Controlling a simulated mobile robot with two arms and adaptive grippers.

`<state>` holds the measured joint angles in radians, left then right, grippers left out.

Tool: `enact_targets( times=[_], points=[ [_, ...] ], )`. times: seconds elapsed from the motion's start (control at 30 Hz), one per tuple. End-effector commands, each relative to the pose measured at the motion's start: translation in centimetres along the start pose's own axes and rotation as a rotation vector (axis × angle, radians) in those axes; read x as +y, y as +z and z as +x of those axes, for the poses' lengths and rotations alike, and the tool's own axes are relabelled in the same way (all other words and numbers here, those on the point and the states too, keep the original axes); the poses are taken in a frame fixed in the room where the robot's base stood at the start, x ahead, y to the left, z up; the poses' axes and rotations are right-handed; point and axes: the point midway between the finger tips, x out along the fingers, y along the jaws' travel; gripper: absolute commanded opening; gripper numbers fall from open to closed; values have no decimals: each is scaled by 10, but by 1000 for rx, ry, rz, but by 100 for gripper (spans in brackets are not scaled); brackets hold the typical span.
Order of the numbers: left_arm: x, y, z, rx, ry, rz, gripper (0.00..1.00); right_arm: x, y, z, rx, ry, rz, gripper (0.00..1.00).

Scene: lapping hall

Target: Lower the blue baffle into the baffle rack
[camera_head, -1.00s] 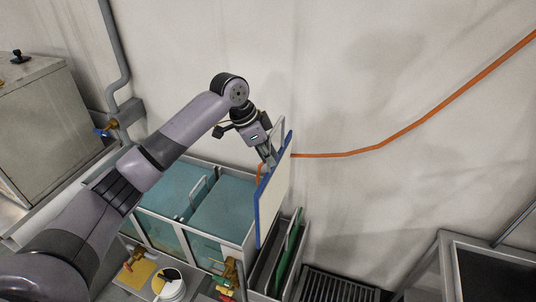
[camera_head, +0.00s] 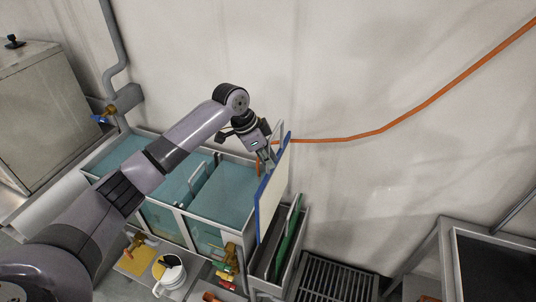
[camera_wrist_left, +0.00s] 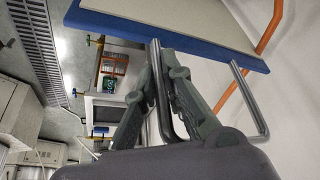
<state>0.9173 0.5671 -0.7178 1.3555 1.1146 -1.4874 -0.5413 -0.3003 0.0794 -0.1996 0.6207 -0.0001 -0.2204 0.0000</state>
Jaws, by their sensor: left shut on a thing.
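The blue baffle (camera_head: 272,198) is a cream panel with a blue rim, held roughly upright in the head view. My left gripper (camera_head: 267,158) is shut on its grey wire handle at the top. In the left wrist view, the fingers (camera_wrist_left: 160,95) close around one leg of the handle, and the baffle's blue edge (camera_wrist_left: 112,26) lies beyond. The baffle rack (camera_head: 267,286) is a narrow grey box at the right end of the tanks. The baffle's lower end is at the rack's opening; I cannot tell how far inside it is. My right gripper is not in view.
A green baffle (camera_head: 287,246) stands in the rack, right of the blue one. Teal-filled tanks (camera_head: 226,188) lie to the left. A white pot (camera_head: 170,273) and valves are in front. An orange hose (camera_head: 350,138) runs along the wall behind. A floor grate (camera_head: 335,278) lies right.

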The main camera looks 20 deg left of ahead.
Motion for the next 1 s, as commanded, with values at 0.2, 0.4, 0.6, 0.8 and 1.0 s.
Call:
enact_targets(
  times=[0.2,0.4,0.6,0.8,1.0],
  points=[
    [0,4,13,6,-3,1,0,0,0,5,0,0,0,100],
    [0,9,26,6,-3,2,0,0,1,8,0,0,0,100],
    [0,14,39,7,-3,2,0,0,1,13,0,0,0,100],
    [0,20,51,6,-4,1,0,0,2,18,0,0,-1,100],
    [0,26,64,6,-3,1,0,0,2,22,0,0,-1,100]
  ],
)
